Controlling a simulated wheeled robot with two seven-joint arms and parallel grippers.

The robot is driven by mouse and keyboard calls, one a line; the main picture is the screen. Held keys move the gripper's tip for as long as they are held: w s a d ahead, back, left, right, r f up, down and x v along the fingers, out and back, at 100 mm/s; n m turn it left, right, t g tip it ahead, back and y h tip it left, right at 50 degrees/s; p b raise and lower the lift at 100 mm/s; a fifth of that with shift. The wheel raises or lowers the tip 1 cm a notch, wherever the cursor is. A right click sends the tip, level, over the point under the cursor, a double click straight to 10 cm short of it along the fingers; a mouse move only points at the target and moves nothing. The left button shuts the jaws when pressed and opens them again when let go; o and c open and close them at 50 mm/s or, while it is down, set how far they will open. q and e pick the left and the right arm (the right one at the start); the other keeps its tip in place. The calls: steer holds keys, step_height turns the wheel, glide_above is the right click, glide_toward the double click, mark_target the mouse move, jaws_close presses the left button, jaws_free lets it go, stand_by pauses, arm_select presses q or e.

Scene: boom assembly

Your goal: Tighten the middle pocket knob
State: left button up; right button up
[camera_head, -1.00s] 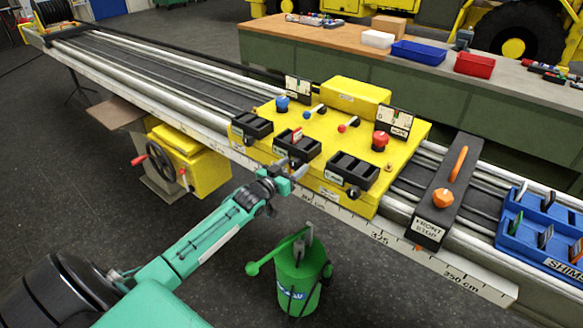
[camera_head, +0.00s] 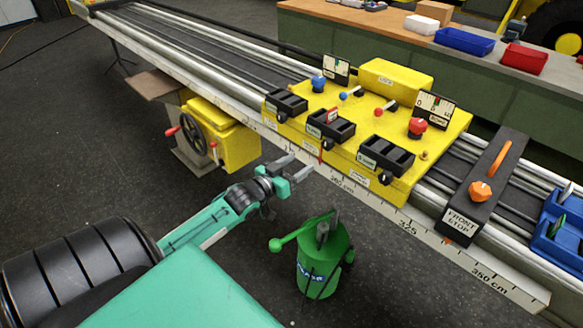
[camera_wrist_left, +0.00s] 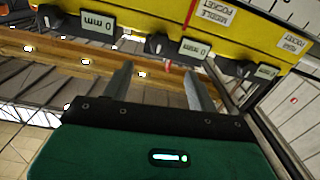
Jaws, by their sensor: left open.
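The middle pocket (camera_head: 331,126) is the central one of three black holders along the near edge of the yellow carriage (camera_head: 440,125). Its small black knob (camera_head: 325,144) sits on the carriage's front face below it, and shows in the left wrist view as the middle knob (camera_wrist_left: 156,43), beside a 0 mm display. My left gripper (camera_head: 294,167) is open and empty. It is short of the front face, apart from the knob. In the left wrist view the knob lies beyond and roughly between the two fingertips (camera_wrist_left: 157,70). My right gripper is not in view.
A green can (camera_head: 322,265) with a lever stands on the floor near the left gripper. A white scale rail (camera_head: 440,240) runs below the carriage. The black front stop (camera_head: 480,195) is right of it; a handwheel box (camera_head: 232,145) is left.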

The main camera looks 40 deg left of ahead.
arm_select(q)
steer(key=shift+s+a, duration=0.1)
steer(key=shift+s, duration=0.75)
